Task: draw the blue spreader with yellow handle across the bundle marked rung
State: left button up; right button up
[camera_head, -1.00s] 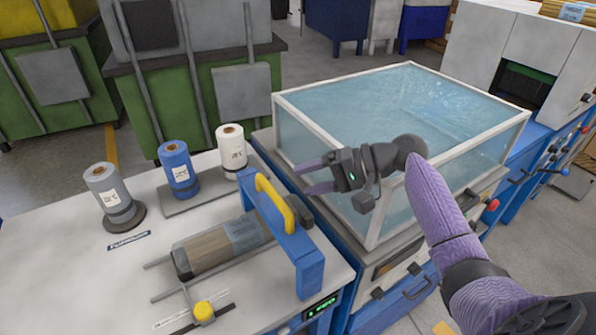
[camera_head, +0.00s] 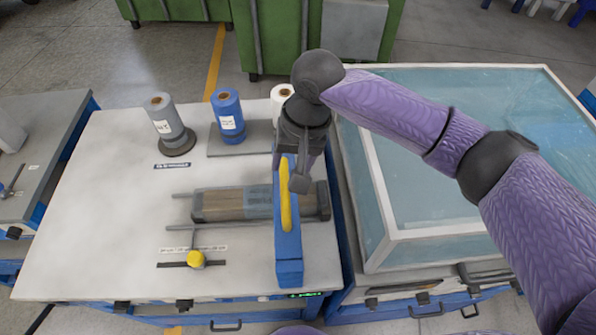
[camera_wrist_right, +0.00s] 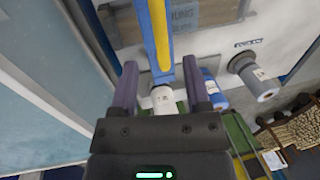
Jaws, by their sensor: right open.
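The blue spreader (camera_head: 289,249) with its yellow handle (camera_head: 285,195) stands across the right part of the bundle (camera_head: 222,205), a wood bundle with a grey-blue wrap. In the right wrist view, the bundle (camera_wrist_right: 128,24) bears a label partly hidden by the spreader, with "UNG" readable. My right gripper (camera_head: 298,165) is above the spreader's far end, pointing down, and hides part of it. In the wrist view my right gripper (camera_wrist_right: 160,76) is open, with the spreader (camera_wrist_right: 189,68) and its yellow handle (camera_wrist_right: 159,35) lined up between the fingertips. Contact cannot be told. My left gripper is out of view.
A white roll (camera_head: 281,95), a blue roll (camera_head: 228,117) and a grey roll (camera_head: 168,125) stand at the table's back. A yellow knob (camera_head: 196,259) sits in front of the bundle. A glass-walled water tank (camera_head: 400,200) is close on the right. The table's left part is clear.

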aim_at(285, 185)
jog(key=f, duration=0.3)
jog(key=a+f+b, duration=0.1)
jog(key=f, duration=0.2)
jog(key=shift+a+f, duration=0.15)
jog(key=shift+f, duration=0.1)
grip_shut()
dwell(0.3)
dwell(0.7)
